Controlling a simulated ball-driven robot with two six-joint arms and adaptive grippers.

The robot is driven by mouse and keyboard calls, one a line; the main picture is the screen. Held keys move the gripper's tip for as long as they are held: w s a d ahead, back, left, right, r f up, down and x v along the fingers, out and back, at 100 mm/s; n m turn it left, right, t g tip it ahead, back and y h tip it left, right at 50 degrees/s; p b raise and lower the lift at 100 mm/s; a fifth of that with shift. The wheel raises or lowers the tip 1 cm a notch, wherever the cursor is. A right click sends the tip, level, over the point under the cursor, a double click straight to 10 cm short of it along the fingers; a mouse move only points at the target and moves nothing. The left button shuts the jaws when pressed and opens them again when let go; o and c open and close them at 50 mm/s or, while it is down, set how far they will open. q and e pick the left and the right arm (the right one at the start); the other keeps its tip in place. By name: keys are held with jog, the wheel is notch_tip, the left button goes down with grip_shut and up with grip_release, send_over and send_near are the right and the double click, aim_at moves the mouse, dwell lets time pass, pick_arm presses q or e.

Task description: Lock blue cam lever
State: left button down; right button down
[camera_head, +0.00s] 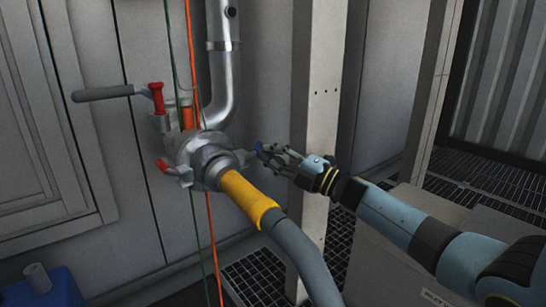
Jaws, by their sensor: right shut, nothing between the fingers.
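The metal hose coupling (207,158) sits on the pipe fitting, with the yellow hose end (245,195) attached below it. The blue cam lever (259,146) shows as a small blue tip to the right of the coupling. It stands out sideways from the coupling, and its tip is partly hidden by my fingers. My right gripper (268,153) is at the blue tip, its fingers shut with nothing held. I cannot tell whether the fingers touch the lever. A red cam lever (163,165) stands out on the coupling's left side. My left gripper is not in view.
A red valve handle with a long grey grip (103,93) sits above left of the coupling. A silver pipe (222,70) and thin orange and green lines run vertically. A pale post (315,100) stands behind my right gripper. A blue container (42,288) is at lower left.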

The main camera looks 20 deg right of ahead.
jog(key=shift+w, duration=0.15)
dwell(0.5)
jog(key=v, duration=1.2)
jog(key=shift+r, duration=0.1)
